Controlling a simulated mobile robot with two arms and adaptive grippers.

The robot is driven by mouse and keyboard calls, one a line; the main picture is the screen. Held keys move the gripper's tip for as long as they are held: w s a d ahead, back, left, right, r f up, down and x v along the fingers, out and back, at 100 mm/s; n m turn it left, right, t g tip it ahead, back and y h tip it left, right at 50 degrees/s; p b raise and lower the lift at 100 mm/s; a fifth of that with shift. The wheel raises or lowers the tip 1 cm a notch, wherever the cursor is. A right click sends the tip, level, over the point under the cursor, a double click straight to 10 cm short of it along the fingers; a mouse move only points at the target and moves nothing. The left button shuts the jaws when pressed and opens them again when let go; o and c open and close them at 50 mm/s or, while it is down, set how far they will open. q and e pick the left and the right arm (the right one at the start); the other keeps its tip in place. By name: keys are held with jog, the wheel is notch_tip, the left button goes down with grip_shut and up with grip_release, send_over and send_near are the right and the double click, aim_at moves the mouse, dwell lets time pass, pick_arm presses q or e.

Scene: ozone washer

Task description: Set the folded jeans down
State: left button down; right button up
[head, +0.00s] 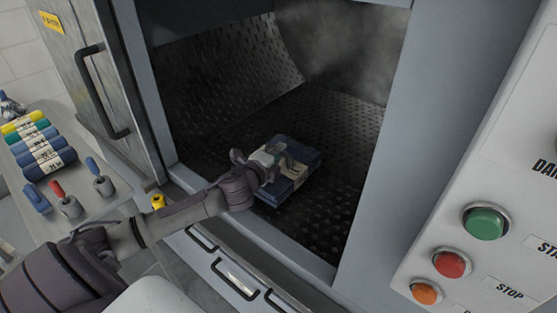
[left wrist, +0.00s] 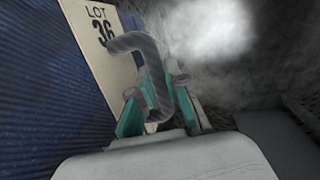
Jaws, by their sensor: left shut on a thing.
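The folded jeans (head: 304,155) are a flat dark blue bundle with a pale band, inside the washer's chamber (head: 325,118) just past its front sill. In the left wrist view the blue denim (left wrist: 40,95) fills the left side, and its pale band reads "LOT 36". I cannot tell whether the bundle's underside touches the dark studded floor. My right gripper is in neither view.
The open door (head: 90,75) with a black handle stands at left. A control panel with green (head: 486,222), red (head: 452,262) and orange buttons is at right. A side surface at left holds several rolled bundles (head: 45,155) and small handled tools. Chamber floor around the jeans is clear; haze hangs behind.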

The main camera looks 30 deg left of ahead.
pick_arm(q)
notch_tip(320, 180, down, 3)
jog(key=shift+r, duration=0.2)
jog(key=shift+f, duration=0.3)
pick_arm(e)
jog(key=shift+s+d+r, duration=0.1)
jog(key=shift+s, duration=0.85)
pick_arm(q)
jog(key=shift+f, duration=0.1)
jog(key=c, duration=1.2)
grip_release()
jog(key=shift+o, duration=0.2)
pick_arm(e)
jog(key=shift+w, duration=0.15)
pick_arm(q)
jog(key=shift+s, duration=0.1)
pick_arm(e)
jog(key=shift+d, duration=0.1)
